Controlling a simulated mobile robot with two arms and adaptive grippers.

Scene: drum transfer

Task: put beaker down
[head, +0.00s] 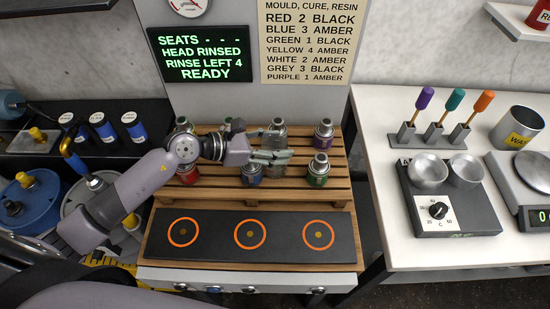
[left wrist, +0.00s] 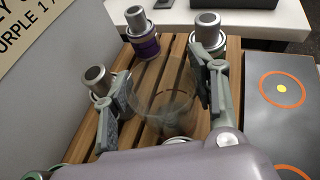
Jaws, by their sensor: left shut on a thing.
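My left gripper (head: 272,150) reaches in over the slatted wooden rack from the left. In the left wrist view, its two fingers (left wrist: 166,97) are closed on the sides of a clear glass beaker (left wrist: 165,108). The beaker is see-through, and the rack slats show through it. In the head view the gripper hides most of the beaker. I cannot tell whether the beaker's base touches the slats. My right gripper is not in view.
Several capped canisters stand close around the beaker, including a green-banded one (head: 318,171), a blue one (head: 251,174) and a purple-banded one (head: 323,134). A black plate (head: 275,248) with three orange rings lies in front. A white bench (head: 405,252) stands right.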

